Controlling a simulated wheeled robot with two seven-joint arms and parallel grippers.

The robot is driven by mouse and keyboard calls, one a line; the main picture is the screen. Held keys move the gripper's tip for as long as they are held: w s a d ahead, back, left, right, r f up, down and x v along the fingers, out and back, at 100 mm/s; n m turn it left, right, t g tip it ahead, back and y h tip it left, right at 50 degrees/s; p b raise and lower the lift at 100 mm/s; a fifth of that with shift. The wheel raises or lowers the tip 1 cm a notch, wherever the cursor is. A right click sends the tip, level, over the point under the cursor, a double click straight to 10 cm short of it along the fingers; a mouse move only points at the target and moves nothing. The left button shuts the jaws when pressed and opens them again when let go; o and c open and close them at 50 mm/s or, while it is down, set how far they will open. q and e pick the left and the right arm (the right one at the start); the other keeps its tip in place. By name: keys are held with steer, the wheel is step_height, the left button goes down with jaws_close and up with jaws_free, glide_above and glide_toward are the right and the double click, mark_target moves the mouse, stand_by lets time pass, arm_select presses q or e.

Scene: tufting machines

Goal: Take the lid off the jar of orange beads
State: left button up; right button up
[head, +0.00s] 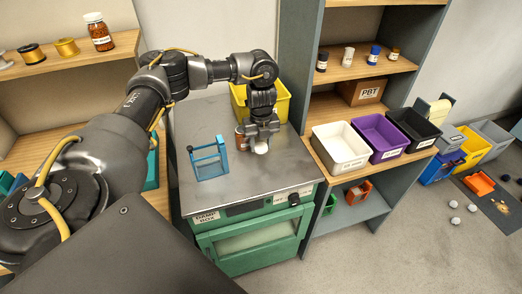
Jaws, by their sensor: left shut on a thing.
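My left gripper (262,138) reaches over the steel top of the green cabinet (222,190) and points down. It is shut on a small white round piece that looks like a lid (261,149), partly hidden by the fingers. Just left of the fingers stands a small reddish-orange jar (241,139), partly hidden by the gripper; its contents cannot be made out. Another jar with orange-red contents, a white lid and a label (99,33) stands on the upper left shelf, away from the gripper. My right gripper is not in view.
A blue open frame (209,160) stands on the steel top left of the gripper. A yellow bin (277,104) is behind it. White (340,147), purple (379,137) and black (415,128) bins fill the shelf to the right. The front of the steel top is clear.

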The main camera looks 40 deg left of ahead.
mark_target(261, 146)
arm_select(q)
steer(key=shift+w+a+f, duration=0.1)
steer(key=shift+w+f, duration=0.1)
steer(key=shift+f, duration=1.55)
steer(key=shift+s, duration=0.1)
steer(key=shift+f, duration=0.2)
steer(key=o, duration=1.1)
step_height(261, 146, up, 12)
steer(key=shift+r+p, duration=0.25)
steer(key=shift+p, duration=0.25)
